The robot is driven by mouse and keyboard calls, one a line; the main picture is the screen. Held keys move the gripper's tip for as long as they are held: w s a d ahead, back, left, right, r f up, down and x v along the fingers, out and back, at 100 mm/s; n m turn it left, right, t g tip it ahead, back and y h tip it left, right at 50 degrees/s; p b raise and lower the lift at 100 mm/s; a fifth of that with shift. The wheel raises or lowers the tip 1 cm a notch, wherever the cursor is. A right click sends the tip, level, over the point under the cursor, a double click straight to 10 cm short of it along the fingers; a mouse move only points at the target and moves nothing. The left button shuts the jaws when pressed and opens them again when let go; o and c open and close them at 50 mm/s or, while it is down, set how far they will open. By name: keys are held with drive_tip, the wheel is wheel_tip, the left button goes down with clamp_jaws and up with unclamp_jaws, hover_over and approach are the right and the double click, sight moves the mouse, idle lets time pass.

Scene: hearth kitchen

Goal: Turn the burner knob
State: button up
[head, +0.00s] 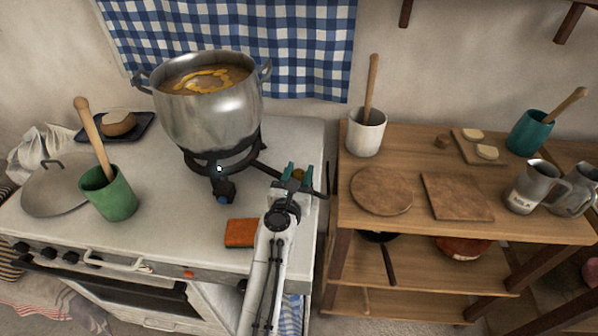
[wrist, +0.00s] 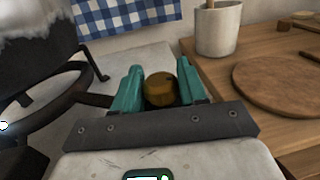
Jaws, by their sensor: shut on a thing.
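The burner knob (wrist: 160,90) is a round brass-coloured knob between the two teal fingers of my gripper (wrist: 160,92) in the wrist view. The fingers are shut on it, one on each side. In the head view my gripper (head: 297,174) is at the right end of the stovetop, and only a little of the knob shows between the fingertips. The black burner (head: 205,164) stands left of my gripper under a large metal pot, with a dark pipe running from it toward my gripper. How far the knob is turned cannot be told.
The pot (head: 208,118) of yellowish liquid is close left of my gripper. An orange cloth or sponge (head: 241,233) lies in front. A green cup (head: 110,195) with a wooden tool and a lid (head: 55,190) are farther left. The wooden shelf table (head: 400,218) stands to the right.

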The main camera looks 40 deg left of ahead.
drive_tip(key=n+g+y+p, duration=0.2)
drive_tip(key=y, duration=0.1)
drive_tip(key=shift+w+d+r+n+y, duration=0.1)
drive_tip(key=shift+d+n+y, duration=0.05)
drive_tip(key=shift+n+y, duration=0.2)
drive_tip(key=n+g+y, duration=0.3)
drive_tip(key=g+y, duration=0.1)
drive_tip(key=shift+f+n, duration=0.2)
drive_tip(key=shift+n, duration=0.15)
drive_tip(key=n+g+y+b, duration=0.1)
drive_tip(key=n+g+b, duration=0.1)
drive_tip(key=g, duration=0.1)
drive_tip(key=n+g+y+b, duration=0.1)
drive_tip(key=n+g, duration=0.1)
drive_tip(key=g, duration=0.1)
drive_tip(key=shift+f+y+b, duration=0.2)
drive_tip(key=shift+y+b, duration=0.05)
drive_tip(key=shift+b, duration=0.15)
drive_tip(key=n+g+b, duration=0.2)
drive_tip(key=g+b, duration=0.1)
drive_tip(key=shift+r+g, duration=0.1)
drive_tip(key=shift+g, duration=0.3)
drive_tip(key=shift+r+n+g+b, duration=0.1)
drive_tip(key=shift+n+g+b, duration=0.4)
drive_tip(key=shift+r, duration=0.1)
drive_tip(key=o, duration=1)
drive_tip(key=shift+a, duration=0.2)
